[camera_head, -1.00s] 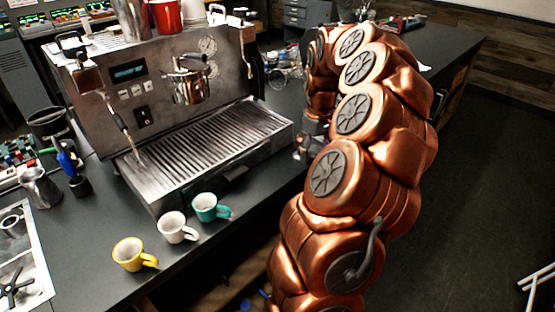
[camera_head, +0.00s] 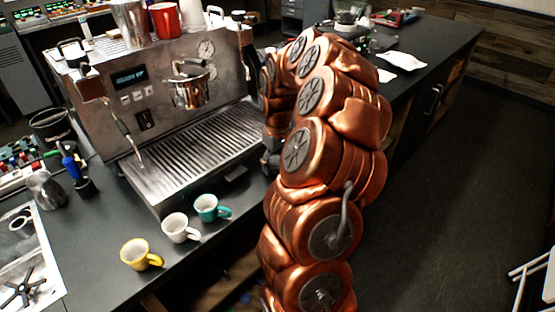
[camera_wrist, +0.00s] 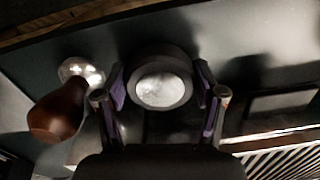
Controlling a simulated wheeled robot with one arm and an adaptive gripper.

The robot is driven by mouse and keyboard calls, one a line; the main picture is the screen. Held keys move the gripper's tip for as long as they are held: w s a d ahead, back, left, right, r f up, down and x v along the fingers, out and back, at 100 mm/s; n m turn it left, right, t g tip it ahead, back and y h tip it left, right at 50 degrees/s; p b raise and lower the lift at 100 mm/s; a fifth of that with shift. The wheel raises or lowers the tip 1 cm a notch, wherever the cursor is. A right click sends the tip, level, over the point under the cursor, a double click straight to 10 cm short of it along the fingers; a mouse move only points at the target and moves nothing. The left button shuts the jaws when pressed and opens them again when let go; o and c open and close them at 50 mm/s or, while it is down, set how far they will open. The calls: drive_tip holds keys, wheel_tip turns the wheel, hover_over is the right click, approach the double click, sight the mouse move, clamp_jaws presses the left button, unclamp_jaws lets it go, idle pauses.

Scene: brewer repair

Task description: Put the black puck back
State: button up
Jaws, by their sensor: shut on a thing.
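The black puck (camera_wrist: 161,88) is a short dark round piece with a pale, cloudy middle, seen from above in the wrist view. My gripper (camera_wrist: 162,92) is shut on it, with one purple-padded finger at each side. The puck's underside is hidden, and I cannot tell whether it touches the counter. In the head view, my copper arm hides the puck and most of the gripper, beside the right end of the espresso machine (camera_head: 128,98).
A tamper-like piece with a brown handle (camera_wrist: 57,112) lies close left of my gripper in the wrist view. The slatted drip tray (camera_wrist: 285,163) is at lower right. Yellow (camera_head: 137,254), white (camera_head: 178,228) and teal (camera_head: 208,208) cups stand along the counter's front.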

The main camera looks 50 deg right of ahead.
sight(277, 161)
drive_tip(key=shift+f, duration=0.1)
drive_tip(key=shift+f, duration=0.1)
drive_tip(key=o, duration=1.5)
drive_tip(key=shift+o, duration=0.2)
wheel_tip(277, 161, up, 12)
drive_tip(key=b, duration=0.3)
drive_tip(key=shift+r+b, duration=0.2)
drive_tip(key=shift+b, duration=0.15)
